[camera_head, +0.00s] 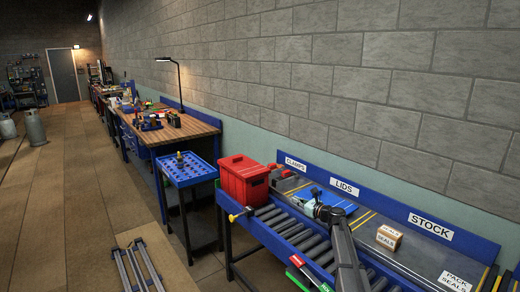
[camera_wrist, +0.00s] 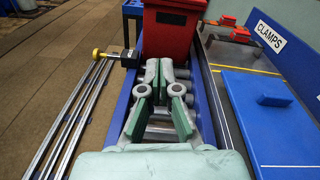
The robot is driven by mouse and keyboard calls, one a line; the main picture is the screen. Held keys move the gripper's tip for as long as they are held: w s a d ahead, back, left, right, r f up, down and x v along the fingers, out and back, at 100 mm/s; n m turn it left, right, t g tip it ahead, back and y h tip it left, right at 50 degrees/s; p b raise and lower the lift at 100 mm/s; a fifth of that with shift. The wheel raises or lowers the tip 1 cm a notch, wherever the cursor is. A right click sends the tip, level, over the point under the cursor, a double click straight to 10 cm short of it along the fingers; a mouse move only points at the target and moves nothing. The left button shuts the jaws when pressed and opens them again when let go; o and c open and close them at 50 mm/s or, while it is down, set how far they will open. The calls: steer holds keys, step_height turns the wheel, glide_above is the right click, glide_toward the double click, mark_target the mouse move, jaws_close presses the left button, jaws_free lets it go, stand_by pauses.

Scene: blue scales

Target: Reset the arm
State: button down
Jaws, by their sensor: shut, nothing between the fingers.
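My gripper (camera_wrist: 158,68) is in the middle of the wrist view, with its grey and green fingers together and nothing between them. It hangs above the roller conveyor and points toward the red crate (camera_wrist: 172,30). In the head view my gripper (camera_head: 309,204) shows at the end of my arm, over the blue bench beside the lids area. The red crate (camera_head: 243,179) stands at the far end of the rollers, apart from my fingers.
A cardboard box (camera_head: 389,237) lies on the stock side of the bench. The rollers (camera_head: 290,228) run along the front. A blue perforated table (camera_head: 187,171) stands beyond the crate. A blue back panel with labels (camera_head: 431,227) borders the bench. The floor at left is mostly open.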

steer(key=s+a+f+n+g+h, duration=0.1)
steer(key=s+a+f+n+g, duration=0.2)
steer(key=s+f+n, duration=0.45)
steer(key=s+a+f+n+g+h, duration=0.15)
steer(key=s+f, duration=0.35)
steer(key=s, duration=0.6)
steer(key=s+a+f+n+g+h, duration=0.1)
steer(key=s+a+f+n+g, duration=0.2)
steer(key=s+f+n, duration=0.35)
steer(key=s+d+f+n+g+h, duration=0.2)
steer(key=s+d+f+n+h, duration=0.15)
steer(key=s, duration=0.65)
steer(key=s+d+f+n+g+h, duration=0.2)
steer(key=s+n, duration=0.2)
steer(key=s, duration=0.7)
steer(key=s+d+f+n+g+h, duration=0.2)
steer(key=s+f+n, duration=0.15)
steer(key=s, duration=0.65)
steer(key=s+f+g+b, duration=0.6)
steer(key=s+f+b, duration=0.2)
steer(key=s+f, duration=1.7)
steer(key=s, duration=0.3)
steer(key=shift+s+f, duration=0.25)
steer(key=shift+s, duration=0.05)
